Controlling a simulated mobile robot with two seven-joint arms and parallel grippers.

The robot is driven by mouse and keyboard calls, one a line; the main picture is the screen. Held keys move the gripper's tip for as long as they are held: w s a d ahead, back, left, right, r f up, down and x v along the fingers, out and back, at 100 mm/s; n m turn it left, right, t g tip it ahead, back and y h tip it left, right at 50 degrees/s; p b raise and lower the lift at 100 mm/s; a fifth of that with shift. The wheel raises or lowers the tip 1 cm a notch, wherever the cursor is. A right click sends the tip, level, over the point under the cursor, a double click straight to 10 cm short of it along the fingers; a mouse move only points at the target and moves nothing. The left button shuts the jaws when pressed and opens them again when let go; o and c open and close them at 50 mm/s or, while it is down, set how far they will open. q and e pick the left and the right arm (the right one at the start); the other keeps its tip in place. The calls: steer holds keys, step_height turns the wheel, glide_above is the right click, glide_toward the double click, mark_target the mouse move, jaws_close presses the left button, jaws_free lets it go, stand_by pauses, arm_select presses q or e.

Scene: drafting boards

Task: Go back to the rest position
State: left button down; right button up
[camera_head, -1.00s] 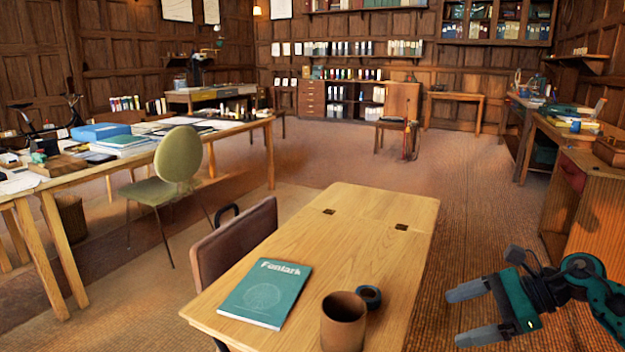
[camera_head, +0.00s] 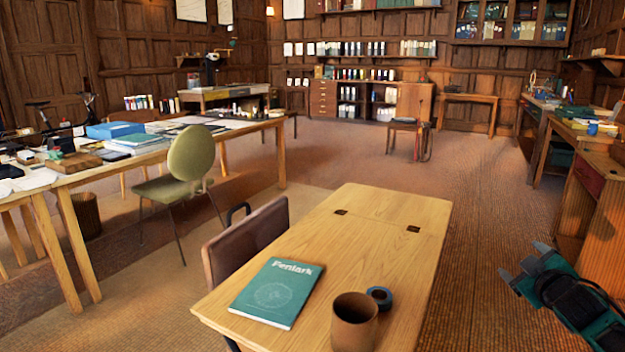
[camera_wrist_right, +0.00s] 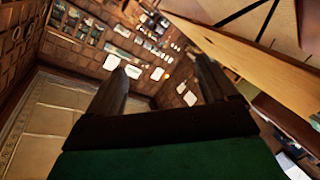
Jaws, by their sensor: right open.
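My right gripper (camera_head: 535,268) is at the lower right of the head view, over the floor to the right of the wooden desk and clear of it. In the right wrist view its two dark fingers (camera_wrist_right: 160,84) stand apart with nothing between them. My left gripper is in neither view.
The near desk (camera_head: 385,205) carries a teal book (camera_head: 277,292), a brown cup (camera_head: 354,322) and a dark tape roll (camera_head: 380,297). A brown chair (camera_head: 245,240) stands at its left side. A wooden cabinet (camera_head: 597,215) stands at the right. Open floor (camera_head: 470,180) lies beyond the desk.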

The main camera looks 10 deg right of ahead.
steer(key=s+a+f+g+y, duration=0.1)
steer(key=s+a+f+y, duration=0.1)
steer(key=s+a+f, duration=0.55)
steer(key=s+a+f+g+y, duration=0.15)
steer(key=a+f, duration=0.35)
steer(key=a, duration=0.6)
steer(key=s+a+f+y, duration=0.3)
steer(key=s+a+f, duration=0.3)
steer(key=a, duration=0.3)
steer(key=s+a+m+y, duration=0.2)
steer(key=s+a, duration=0.6)
steer(key=a, duration=0.2)
arm_select(q)
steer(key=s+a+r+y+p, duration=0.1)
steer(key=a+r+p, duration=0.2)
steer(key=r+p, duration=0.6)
steer(key=p, duration=0.5)
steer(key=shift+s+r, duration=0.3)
arm_select(e)
step_height(320, 180, up, 9)
steer(key=s+d+h, duration=0.1)
steer(key=s+d, duration=0.1)
steer(key=shift+d+r+m+g, duration=0.15)
steer(key=shift+d+m+g, duration=0.1)
steer(key=shift+m+g, duration=0.2)
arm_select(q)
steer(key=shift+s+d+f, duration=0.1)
